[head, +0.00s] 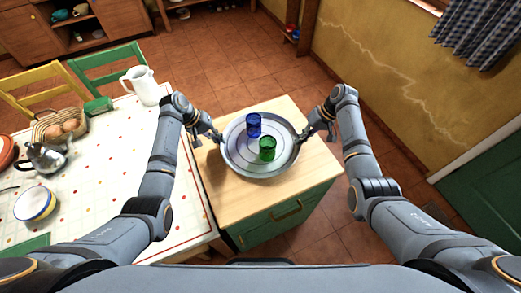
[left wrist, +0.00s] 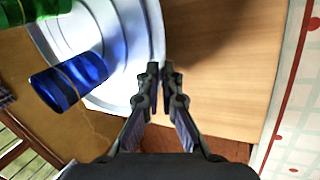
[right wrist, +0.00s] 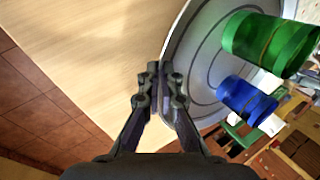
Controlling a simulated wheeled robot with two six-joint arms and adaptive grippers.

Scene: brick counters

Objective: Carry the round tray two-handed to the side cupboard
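The round tray (head: 234,164) is silver-grey with ring markings and is level over the pale wooden top of a green cabinet (head: 222,199). I cannot tell whether it touches the top. A blue cup (head: 254,125) and a green cup (head: 267,149) stand upright on it. My left gripper (head: 218,137) is at the tray's left rim, its fingers nearly together on the rim in the left wrist view (left wrist: 160,70). My right gripper (head: 305,134) is at the right rim, with its fingers closed on the edge in the right wrist view (right wrist: 160,70).
A spotted table (head: 120,133) with a white jug (head: 141,86), a basket, a kettle and a bowl (head: 35,203) stands at left. A brown cupboard (head: 125,18) is at back left. Tiled floor (head: 215,65) is open behind. A yellow wall (head: 390,75) and green door (head: 487,190) are right.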

